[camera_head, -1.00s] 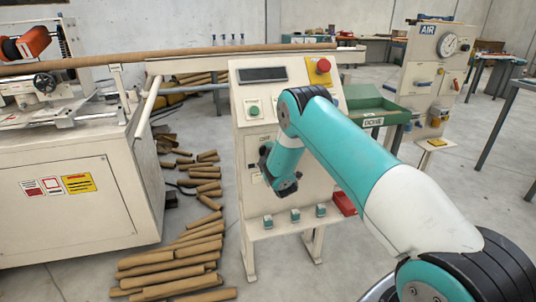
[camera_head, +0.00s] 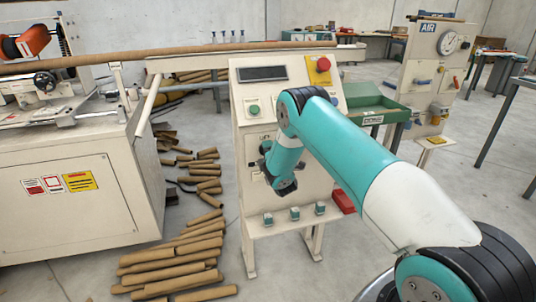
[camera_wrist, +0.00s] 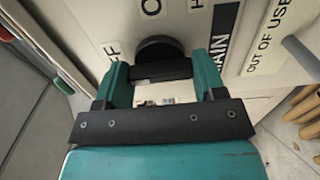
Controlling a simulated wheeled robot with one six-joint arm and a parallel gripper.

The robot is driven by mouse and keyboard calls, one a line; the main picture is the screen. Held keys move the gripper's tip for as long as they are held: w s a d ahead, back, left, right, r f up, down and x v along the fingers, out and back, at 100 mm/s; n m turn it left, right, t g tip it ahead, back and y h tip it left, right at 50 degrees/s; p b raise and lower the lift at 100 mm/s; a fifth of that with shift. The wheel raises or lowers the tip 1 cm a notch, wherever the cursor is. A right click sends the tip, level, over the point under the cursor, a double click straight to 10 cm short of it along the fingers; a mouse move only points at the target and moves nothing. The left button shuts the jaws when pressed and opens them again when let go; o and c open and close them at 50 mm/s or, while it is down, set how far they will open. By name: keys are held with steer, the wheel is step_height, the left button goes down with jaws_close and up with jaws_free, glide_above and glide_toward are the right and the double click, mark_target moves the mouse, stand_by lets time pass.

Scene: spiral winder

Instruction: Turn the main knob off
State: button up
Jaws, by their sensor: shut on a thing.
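The main knob (camera_wrist: 160,48) is black and round with a bar-like grip, on the pale control panel (camera_wrist: 95,20) in the wrist view. The label MAIN stands to its right, and a partly hidden label ending in F to its left. My gripper (camera_wrist: 160,70) has its teal fingers on either side of the knob's bar and is shut on it. In the head view my arm's end (camera_head: 283,172) is in front of the panel's lower face and hides the knob.
The panel carries a red emergency button (camera_head: 323,65), a display (camera_head: 262,73) and a green button (camera_head: 254,109). An OUT OF USE label (camera_wrist: 270,40) and a grey rod (camera_wrist: 300,52) lie right of the knob. Cardboard tubes (camera_head: 180,255) litter the floor left. A green tray (camera_head: 378,107) stands right.

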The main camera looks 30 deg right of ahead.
steer(key=o, duration=0.9)
steer(key=shift+a, duration=0.1)
steer(key=b+v, duration=1.7)
steer(key=b, duration=0.6)
steer(key=shift+s+r, duration=0.1)
steer(key=shift+s, duration=0.1)
